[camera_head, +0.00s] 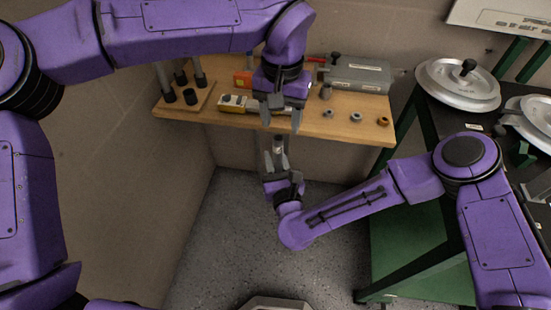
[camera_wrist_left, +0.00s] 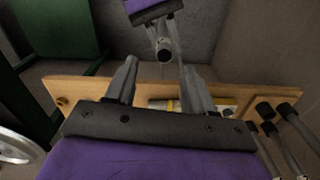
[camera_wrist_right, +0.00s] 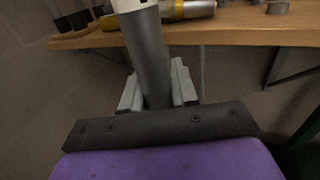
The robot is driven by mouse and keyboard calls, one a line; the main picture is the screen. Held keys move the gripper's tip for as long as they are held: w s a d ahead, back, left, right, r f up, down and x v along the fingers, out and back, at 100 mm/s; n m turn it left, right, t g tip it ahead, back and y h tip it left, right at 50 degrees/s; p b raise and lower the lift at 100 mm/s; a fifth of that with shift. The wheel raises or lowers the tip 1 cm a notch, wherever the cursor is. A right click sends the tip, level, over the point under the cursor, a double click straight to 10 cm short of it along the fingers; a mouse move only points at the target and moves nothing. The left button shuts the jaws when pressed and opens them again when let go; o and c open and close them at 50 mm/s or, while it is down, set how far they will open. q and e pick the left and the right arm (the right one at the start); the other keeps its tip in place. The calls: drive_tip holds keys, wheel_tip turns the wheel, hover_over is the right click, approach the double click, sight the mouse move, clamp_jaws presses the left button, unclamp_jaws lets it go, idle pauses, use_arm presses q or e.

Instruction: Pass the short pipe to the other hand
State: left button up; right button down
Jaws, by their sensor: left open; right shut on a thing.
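The short pipe (camera_head: 279,144) is grey and stands up out of my right gripper (camera_head: 277,158), in front of the bench. In the right wrist view the pipe (camera_wrist_right: 147,60) is clasped between the fingers, and its upper end runs out of the picture. My left gripper (camera_head: 282,120) is open and empty, pointing down just above the pipe. In the left wrist view the round end of the pipe (camera_wrist_left: 164,50) shows beyond the gap between my open left fingers (camera_wrist_left: 158,75), apart from them.
The wooden bench (camera_head: 340,128) behind carries a grey box (camera_head: 357,75), a yellow-and-white tool (camera_head: 233,103), dark-ended rods on a board at left and small rings (camera_head: 356,117). A dark green-framed table with a round metal lid (camera_head: 457,84) stands at right. Open floor lies below.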

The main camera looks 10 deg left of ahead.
use_arm(q)
drive_tip(key=shift+w+r, duration=0.1)
drive_tip(key=shift+r, duration=0.75)
drive_tip(key=w+a+f+n+t+y, duration=0.1)
drive_tip(key=w+a+f+n+y, duration=0.2)
drive_tip(key=a+f, duration=0.55)
drive_tip(key=w+a+f+n+y, duration=0.15)
drive_tip(key=a+f+n, duration=0.4)
drive_tip(key=f, duration=0.65)
drive_tip(key=s+a+f+n+y, duration=0.3)
drive_tip(key=s+a+f+y, duration=0.15)
drive_tip(key=a+f, duration=0.3)
drive_tip(key=s+a+f+m+t+h, duration=0.2)
drive_tip(key=s+a+f+m+t, duration=0.15)
drive_tip(key=s+f, duration=0.75)
drive_tip(key=s+a+n+g+h, duration=0.1)
drive_tip(key=s+a+h, duration=0.1)
drive_tip(key=s, duration=1.3)
drive_tip(key=shift+s+f+h, duration=0.2)
drive_tip(key=shift+f+h, duration=0.25)
drive_tip(key=shift+h, duration=0.35)
